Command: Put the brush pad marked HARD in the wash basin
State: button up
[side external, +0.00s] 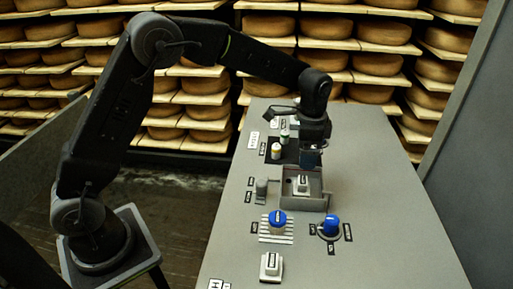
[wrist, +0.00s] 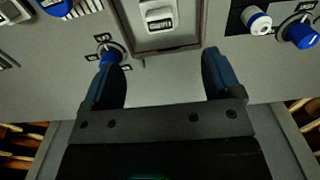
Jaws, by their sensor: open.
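A pale block-shaped pad with a dark-edged label (side external: 302,184) sits inside a grey open box (side external: 318,205) that looks like the wash basin. In the wrist view this pad (wrist: 158,16) and the box's near wall (wrist: 168,42) are at top centre. A similar pale pad (side external: 271,264) lies on the bench front. A blue-topped labelled piece (side external: 277,217) sits on a slatted rack (side external: 272,238). I cannot read which label says HARD. My gripper (side external: 312,162) is above the bench behind the box, fingers apart and empty; it also shows in the wrist view (wrist: 165,75).
A blue knob (side external: 329,227) stands right of the rack. A grey upright fitting (side external: 261,188) is left of the box. Small cylinders (side external: 277,150) stand on a dark patch behind. The bench's right side is clear. Cheese shelves (side external: 355,55) line the back.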

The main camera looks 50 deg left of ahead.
jog(key=s+a+r+n+t, duration=0.3)
jog(key=s+a+r+n, duration=0.1)
jog(key=s+r, duration=0.9)
jog(key=s+a+n+t, duration=0.1)
jog(key=s+n, duration=0.1)
jog(key=s, duration=0.5)
jog(key=s+f+n+t, duration=0.1)
jog(key=s+n, duration=0.2)
jog(key=s, duration=0.5)
jog(key=shift+s+a+f+t, duration=0.2)
jog(key=shift+s+a+t, duration=0.05)
jog(key=shift+a+t, duration=0.1)
